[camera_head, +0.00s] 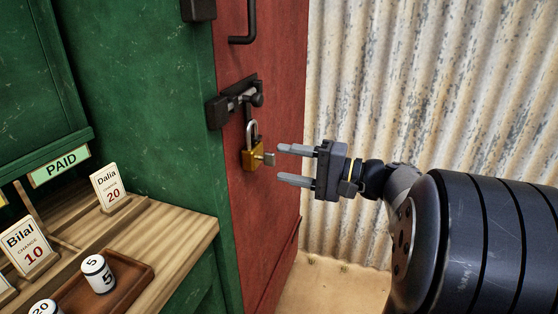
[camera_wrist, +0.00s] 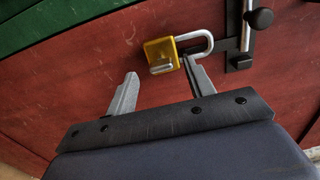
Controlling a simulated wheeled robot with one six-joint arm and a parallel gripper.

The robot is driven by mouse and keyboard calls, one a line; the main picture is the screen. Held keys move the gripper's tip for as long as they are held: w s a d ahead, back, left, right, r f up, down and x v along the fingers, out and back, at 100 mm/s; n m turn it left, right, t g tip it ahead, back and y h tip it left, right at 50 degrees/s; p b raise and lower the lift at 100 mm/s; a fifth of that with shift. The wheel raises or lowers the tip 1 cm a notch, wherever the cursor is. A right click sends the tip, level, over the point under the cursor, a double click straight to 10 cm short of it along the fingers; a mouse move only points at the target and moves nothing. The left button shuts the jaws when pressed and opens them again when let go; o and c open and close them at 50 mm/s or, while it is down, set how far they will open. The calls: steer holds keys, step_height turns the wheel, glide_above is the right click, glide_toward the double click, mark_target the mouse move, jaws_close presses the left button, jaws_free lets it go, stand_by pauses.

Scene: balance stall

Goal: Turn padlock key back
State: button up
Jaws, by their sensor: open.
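A brass padlock (camera_head: 253,158) with a grey shackle hangs below the bolt on the red door. Its grey key (camera_head: 269,159) sticks out of the body toward my gripper. My gripper (camera_head: 281,163) is open and empty. Its two fingertips are just in front of the key, one higher and one lower in the head view. In the wrist view the padlock (camera_wrist: 158,50) lies beyond the fingers, and the key (camera_wrist: 161,68) shows between the fingertips. The right finger hides part of the shackle there. I cannot tell whether the shackle is locked.
The dark sliding bolt (camera_head: 240,101) sits above the padlock, with a door handle (camera_head: 246,22) higher up. A corrugated wall (camera_head: 430,80) stands behind my arm.

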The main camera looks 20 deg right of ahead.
mark_target(274, 161)
steer(key=v, duration=0.8)
steer(key=shift+p, duration=0.45)
steer(key=shift+a, duration=0.1)
steer(key=b+x, duration=0.1)
steer(key=x, duration=0.9)
steer(key=shift+w+a, duration=0.3)
steer(key=shift+a, duration=0.05)
steer(key=shift+d, duration=0.1)
